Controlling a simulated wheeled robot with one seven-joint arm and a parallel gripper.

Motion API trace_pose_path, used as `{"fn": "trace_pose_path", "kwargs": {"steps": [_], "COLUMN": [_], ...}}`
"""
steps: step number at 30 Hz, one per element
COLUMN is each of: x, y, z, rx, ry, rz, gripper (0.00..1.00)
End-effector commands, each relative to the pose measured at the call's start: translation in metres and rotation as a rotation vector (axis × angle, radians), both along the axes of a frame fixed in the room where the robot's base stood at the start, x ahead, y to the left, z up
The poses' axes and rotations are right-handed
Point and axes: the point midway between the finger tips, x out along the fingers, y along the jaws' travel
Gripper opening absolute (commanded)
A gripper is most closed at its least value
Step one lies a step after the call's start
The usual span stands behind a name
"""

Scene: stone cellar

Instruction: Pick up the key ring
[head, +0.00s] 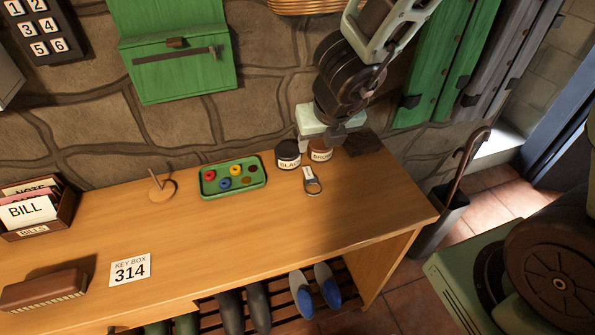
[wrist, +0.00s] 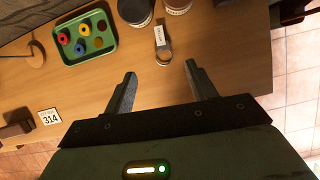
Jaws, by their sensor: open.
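The key ring (head: 313,186) lies on the wooden table, a dark metal ring with a pale tag, just in front of two small jars. In the wrist view the key ring (wrist: 163,52) lies beyond my fingertips, roughly in line with the gap between them. My gripper (wrist: 160,72) is open and empty, its two dark fingers spread apart. In the head view my arm comes down from the upper right, and my gripper (head: 328,130) is above the back of the table, behind the jars from this view; its fingers are hard to make out there.
The black jar (head: 288,155) and brown jar (head: 321,158) stand close behind the key ring. A green tray (head: 205,190) with coloured pieces lies to the left. A wooden stand (head: 161,189), a 314 card (head: 130,270) and a brush (head: 43,290) are further left. The table front is clear.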

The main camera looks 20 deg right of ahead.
Motion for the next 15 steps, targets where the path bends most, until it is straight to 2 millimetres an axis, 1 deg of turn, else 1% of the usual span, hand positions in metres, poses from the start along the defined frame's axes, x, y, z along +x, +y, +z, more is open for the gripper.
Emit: {"fn": "trace_pose_path", "kwargs": {"steps": [5, 9, 15], "x": [0.009, 0.020, 0.035], "y": [-0.002, -0.003, -0.004], "z": [-0.030, -0.058, -0.093], "rx": [0.002, 0.003, 0.003], "ry": [0.006, 0.006, 0.005], "rz": [-0.022, -0.021, -0.019], "gripper": [0.56, 0.56, 0.56]}}
